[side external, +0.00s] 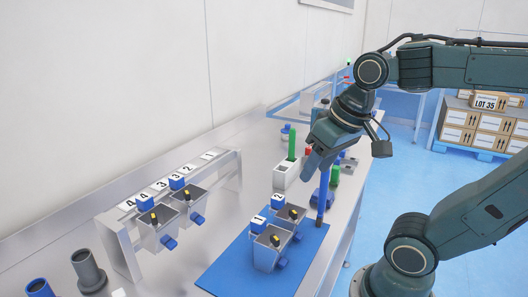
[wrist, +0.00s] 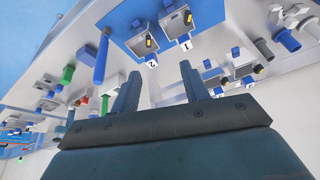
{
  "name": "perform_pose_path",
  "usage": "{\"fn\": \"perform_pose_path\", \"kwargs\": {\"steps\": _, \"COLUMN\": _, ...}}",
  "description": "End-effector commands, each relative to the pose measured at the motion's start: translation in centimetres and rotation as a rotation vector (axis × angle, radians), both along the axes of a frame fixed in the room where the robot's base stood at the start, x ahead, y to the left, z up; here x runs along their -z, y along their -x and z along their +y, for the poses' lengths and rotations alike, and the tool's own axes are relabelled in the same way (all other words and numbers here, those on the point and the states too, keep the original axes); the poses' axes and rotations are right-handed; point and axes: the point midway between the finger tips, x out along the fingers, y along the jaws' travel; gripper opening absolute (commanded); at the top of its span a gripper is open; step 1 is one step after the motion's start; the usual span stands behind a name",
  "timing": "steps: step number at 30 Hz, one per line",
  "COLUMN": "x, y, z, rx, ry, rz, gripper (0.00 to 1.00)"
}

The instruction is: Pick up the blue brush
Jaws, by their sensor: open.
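The blue brush (side external: 323,190) stands upright with a dark lower end at the far right corner of the blue mat. It also shows in the wrist view (wrist: 101,58), left of my fingers and apart from them. My gripper (side external: 312,166) is beside the upper part of the brush in the side view, pointing down and to the left. In the wrist view its two fingers (wrist: 160,82) are spread with nothing between them. The side view does not show clearly how far the gripper is from the brush in depth.
The blue mat (side external: 222,275) holds two grey bins marked 1 and 2 (side external: 270,252). A metal rack (side external: 122,240) carries more numbered bins at left. A green stick (side external: 292,146) stands in a white block (side external: 286,175) behind my gripper. Dark and blue cups (side external: 88,272) stand at the near left.

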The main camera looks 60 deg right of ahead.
Motion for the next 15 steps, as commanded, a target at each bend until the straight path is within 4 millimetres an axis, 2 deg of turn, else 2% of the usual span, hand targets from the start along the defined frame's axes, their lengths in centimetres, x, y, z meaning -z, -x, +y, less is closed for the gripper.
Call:
{"fn": "perform_pose_path", "kwargs": {"steps": 7, "x": -1.0, "y": -1.9, "z": -5.2, "rx": 0.446, "ry": -0.111, "rz": 0.131, "gripper": 0.45}}
{"fn": "perform_pose_path", "kwargs": {"steps": 15, "x": -1.4, "y": -2.6, "z": -11.3, "rx": 0.917, "ry": -0.222, "rz": 0.252, "gripper": 0.45}}
